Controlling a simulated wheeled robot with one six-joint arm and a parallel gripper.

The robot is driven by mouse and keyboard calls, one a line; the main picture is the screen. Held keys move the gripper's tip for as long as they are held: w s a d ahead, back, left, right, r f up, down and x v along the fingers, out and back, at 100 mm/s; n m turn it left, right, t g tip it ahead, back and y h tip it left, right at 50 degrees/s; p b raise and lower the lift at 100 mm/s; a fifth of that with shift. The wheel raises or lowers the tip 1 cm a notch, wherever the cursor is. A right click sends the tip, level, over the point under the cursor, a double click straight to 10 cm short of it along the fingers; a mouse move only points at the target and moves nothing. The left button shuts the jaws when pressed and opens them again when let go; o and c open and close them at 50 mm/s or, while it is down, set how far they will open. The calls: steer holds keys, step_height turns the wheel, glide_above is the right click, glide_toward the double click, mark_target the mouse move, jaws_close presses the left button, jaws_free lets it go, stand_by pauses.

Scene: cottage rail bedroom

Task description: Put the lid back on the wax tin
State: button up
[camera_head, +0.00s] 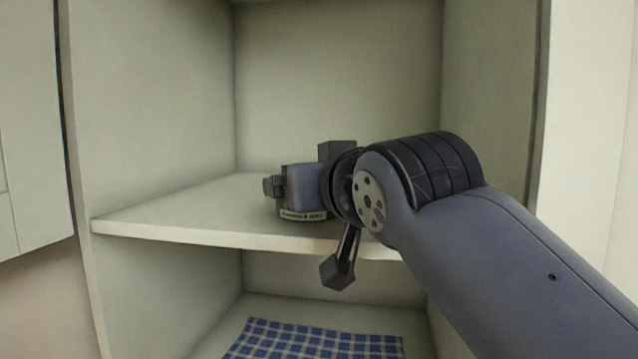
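A green tin with a cream label (303,215) stands upright on the middle shelf, near its front edge. Most of it is hidden behind my gripper, so I see only its lower part and label. I cannot make out its top or a separate lid. My gripper (274,186) reaches in from the right and its dark end lies in front of or over the tin's upper left part. Whether it touches the tin, or holds anything, cannot be told. The fingers are too small and overlapped to show if they are open or shut.
The pale shelf board (165,220) is bare to the left of the tin. The cabinet's side walls (150,90) close in left and right. A blue checked cloth (310,342) lies on the lower shelf. My arm covers the right part of the shelf.

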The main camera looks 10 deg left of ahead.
steer(key=shift+f+b, duration=0.45)
steer(key=shift+b, duration=0.05)
stand_by(0.8)
steer(key=o, duration=0.7)
steer(key=shift+s, duration=0.1)
steer(key=b+v, duration=0.2)
steer(key=v, duration=0.8)
steer(key=shift+s+d+b, duration=0.15)
steer(key=shift+s+b, duration=0.15)
